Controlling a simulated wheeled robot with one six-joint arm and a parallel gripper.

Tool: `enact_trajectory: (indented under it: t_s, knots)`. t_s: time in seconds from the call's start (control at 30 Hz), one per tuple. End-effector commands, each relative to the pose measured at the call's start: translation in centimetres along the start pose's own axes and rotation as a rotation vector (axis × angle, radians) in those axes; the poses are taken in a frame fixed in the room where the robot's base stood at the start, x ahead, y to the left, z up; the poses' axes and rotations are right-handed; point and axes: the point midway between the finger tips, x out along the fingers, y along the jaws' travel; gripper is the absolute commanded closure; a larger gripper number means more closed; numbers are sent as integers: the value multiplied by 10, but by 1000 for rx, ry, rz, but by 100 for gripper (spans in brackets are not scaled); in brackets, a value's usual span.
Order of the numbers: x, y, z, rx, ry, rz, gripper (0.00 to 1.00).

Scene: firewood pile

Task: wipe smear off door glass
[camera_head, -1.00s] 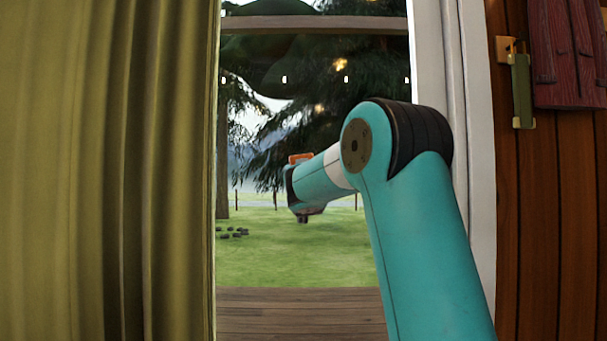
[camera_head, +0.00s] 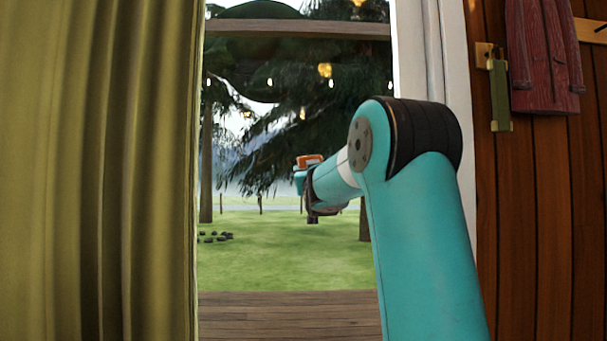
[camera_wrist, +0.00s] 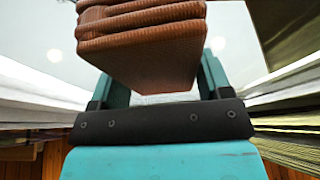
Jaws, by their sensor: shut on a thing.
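The door glass (camera_head: 290,250) fills the gap between the curtain and the white door frame, with lawn and trees seen through it. My gripper (camera_head: 308,168) is in front of the glass, partly hidden behind my own arm. In the wrist view my gripper (camera_wrist: 158,85) is shut on a folded rust-brown cloth (camera_wrist: 150,55), which sits between the two teal fingers. Orange of the cloth also shows in the head view (camera_head: 309,160). I cannot make out a smear on the glass, and I cannot tell whether the cloth touches it.
A heavy olive curtain (camera_head: 95,170) hangs close on the left. The white door frame (camera_head: 440,60) and a wooden plank wall (camera_head: 535,230) stand on the right. A dark red coat (camera_head: 540,60) and a green-handled fixture (camera_head: 500,92) are on that wall.

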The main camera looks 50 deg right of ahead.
Motion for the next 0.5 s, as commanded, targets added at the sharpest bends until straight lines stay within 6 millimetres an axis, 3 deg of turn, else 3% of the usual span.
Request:
enact_trajectory:
  t_s: [0.5]
  knots:
    - [-3,36,8,-6,-7,8,50]
